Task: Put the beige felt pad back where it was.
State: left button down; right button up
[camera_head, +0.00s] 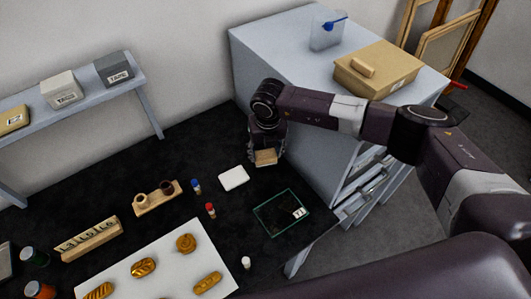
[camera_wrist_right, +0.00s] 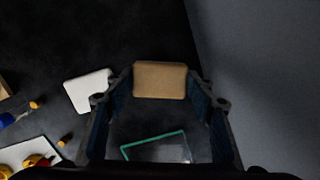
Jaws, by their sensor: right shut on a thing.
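The beige felt pad (camera_head: 265,158) is a small tan block held between the fingertips of my right gripper (camera_head: 266,151). In the right wrist view the pad (camera_wrist_right: 160,80) sits between both fingers, over the dark table. My right gripper is shut on it, above the black tabletop (camera_head: 225,130) near the grey cabinet. I cannot tell exactly how high the pad is. A white pad (camera_head: 233,178) lies on the table to its lower left, apart from it. A green-edged glass plate (camera_head: 275,215) with a small label lies nearer. My left gripper is not in view.
The grey cabinet (camera_head: 270,55) stands right of the table, with a wooden box (camera_head: 375,70) on top. Small red (camera_head: 210,209) and blue-capped (camera_head: 196,186) vials stand left. A white sheet (camera_head: 165,245) holds several gilt pieces. The tabletop behind the gripper is clear.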

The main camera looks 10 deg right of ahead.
jog(key=shift+f, duration=0.85)
jog(key=shift+f, duration=0.2)
jog(key=o, duration=1)
jog(key=shift+r, duration=0.1)
